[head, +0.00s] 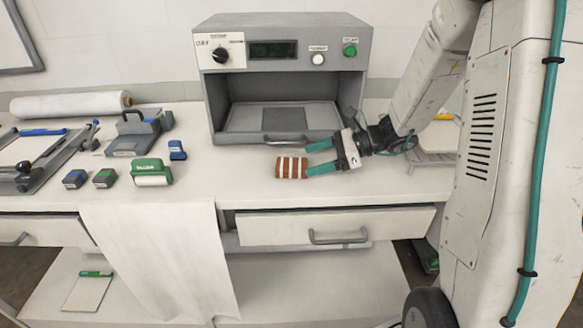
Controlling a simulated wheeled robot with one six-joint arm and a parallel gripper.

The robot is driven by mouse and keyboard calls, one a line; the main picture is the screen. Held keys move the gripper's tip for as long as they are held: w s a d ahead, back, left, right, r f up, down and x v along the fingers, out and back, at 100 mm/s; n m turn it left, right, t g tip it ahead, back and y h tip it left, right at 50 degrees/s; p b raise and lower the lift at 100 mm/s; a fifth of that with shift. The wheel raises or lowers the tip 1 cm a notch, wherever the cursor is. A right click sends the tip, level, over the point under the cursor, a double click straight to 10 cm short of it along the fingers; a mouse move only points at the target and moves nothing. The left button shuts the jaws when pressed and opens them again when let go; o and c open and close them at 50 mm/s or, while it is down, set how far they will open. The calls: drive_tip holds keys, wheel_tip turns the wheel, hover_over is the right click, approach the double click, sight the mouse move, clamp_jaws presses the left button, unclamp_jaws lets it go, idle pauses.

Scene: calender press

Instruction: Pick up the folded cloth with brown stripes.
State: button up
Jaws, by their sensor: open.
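The folded cloth (291,167) is brown with pale stripes in the head view. It lies on the white worktop in front of the grey press. My gripper (315,158) reaches in from the right, with its teal fingers apart and pointing left at the cloth. The fingertips are at the cloth's right edge. I cannot tell whether they touch it or whether any of it is between them.
The grey press (285,75) stands behind the cloth with its front bay open. A green stamp (151,172) and several small blocks lie to the left. A drawer (335,227) is below the worktop edge. A white sheet (165,255) hangs over the front edge.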

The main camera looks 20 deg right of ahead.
sight(295, 163)
drive_tip(key=x, duration=0.6)
drive_tip(key=shift+a, duration=0.4)
drive_tip(key=shift+c, duration=0.3)
drive_tip(key=c, duration=1)
